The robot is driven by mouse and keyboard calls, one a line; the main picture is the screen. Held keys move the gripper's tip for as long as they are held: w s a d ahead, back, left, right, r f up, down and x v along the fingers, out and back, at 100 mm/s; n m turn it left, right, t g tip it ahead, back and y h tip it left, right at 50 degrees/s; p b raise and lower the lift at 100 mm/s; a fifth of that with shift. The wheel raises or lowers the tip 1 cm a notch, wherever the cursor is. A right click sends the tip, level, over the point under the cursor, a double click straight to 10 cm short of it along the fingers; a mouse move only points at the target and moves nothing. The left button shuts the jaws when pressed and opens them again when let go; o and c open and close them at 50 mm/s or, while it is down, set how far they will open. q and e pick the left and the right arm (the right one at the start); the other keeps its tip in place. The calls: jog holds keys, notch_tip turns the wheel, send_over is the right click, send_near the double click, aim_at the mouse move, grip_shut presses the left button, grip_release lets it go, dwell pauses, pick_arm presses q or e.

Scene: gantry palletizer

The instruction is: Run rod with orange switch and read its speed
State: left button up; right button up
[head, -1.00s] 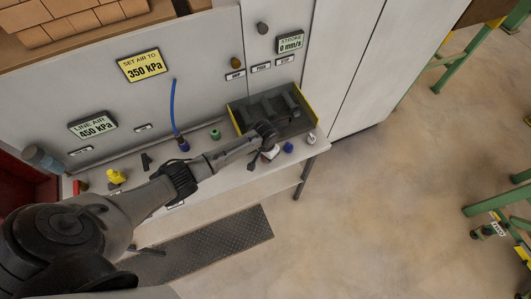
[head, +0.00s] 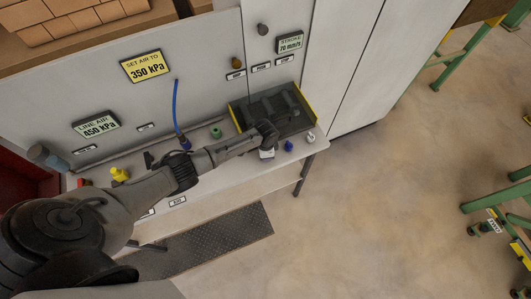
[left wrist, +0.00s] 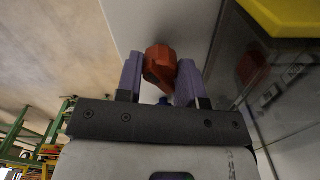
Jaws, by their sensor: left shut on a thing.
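The orange switch (left wrist: 160,65) sits between the two purple fingers of my left gripper (left wrist: 160,82) in the left wrist view, and the gripper is shut on it. In the head view my left gripper (head: 268,150) is at the bench's front edge, below the dark tray, and hides the switch. The green STROKE display (head: 290,43) on the wall panel reads 70 mm/s. I cannot make out the rod for certain; dark parts lie in the yellow-edged tray (head: 307,104). My right gripper is not in view.
The bench (head: 230,170) carries a green ring (head: 216,132), a blue knob (head: 288,146) and a yellow fitting (head: 119,174). A blue hose (head: 177,110) runs down to it. Signs read SET AIR TO 350 kPa (head: 146,66) and LINE AIR 450 kPa (head: 96,125).

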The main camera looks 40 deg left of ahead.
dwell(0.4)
pick_arm(q)
jog(key=o, duration=0.9)
jog(key=shift+r, duration=0.5)
notch_tip(320, 180, up, 13)
jog(key=shift+f, duration=0.1)
dwell(0.4)
